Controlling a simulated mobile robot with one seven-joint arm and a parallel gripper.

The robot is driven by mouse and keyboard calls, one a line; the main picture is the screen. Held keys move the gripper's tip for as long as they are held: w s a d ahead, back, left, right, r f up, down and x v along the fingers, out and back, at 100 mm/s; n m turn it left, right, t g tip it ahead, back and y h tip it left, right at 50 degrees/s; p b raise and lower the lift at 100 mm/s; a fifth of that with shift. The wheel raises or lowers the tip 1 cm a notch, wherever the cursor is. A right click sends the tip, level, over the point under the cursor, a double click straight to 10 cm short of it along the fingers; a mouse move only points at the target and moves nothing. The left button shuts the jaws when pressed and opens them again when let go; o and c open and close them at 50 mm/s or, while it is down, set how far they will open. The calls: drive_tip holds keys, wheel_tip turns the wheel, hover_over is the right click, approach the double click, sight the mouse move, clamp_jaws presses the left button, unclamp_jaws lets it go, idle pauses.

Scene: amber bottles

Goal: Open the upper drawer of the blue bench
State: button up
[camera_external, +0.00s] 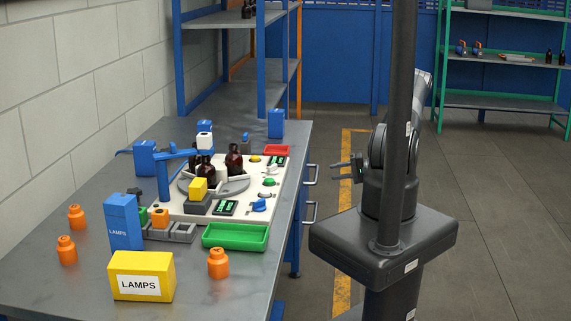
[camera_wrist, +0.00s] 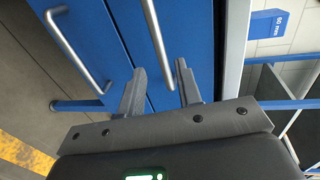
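The blue bench (camera_external: 292,236) stands left of my arm, with two metal bar handles on its right-hand side. The upper drawer handle (camera_external: 316,174) is just below the bench top; it also shows in the wrist view (camera_wrist: 155,32). The upper drawer (camera_wrist: 193,30) looks shut. My gripper (camera_external: 335,171) is open and empty, pointing at the bench, with a small gap to the upper handle. In the wrist view my gripper (camera_wrist: 160,68) has one finger to each side of the end of that handle, as seen in the picture.
The lower drawer handle (camera_external: 314,212) is below the upper one. The grey bench top (camera_external: 60,285) carries amber bottles (camera_external: 234,160), a green tray (camera_external: 262,236), a yellow lamps box (camera_external: 118,265) and orange jars. The floor (camera_external: 325,140) between my arm and the bench is clear.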

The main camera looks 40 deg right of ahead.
sight(317, 173)
drive_tip(key=x, duration=0.8)
drive_tip(key=shift+w+a, duration=0.25)
drive_tip(key=shift+a, duration=0.05)
drive_tip(key=shift+c, duration=0.4)
clamp_jaws()
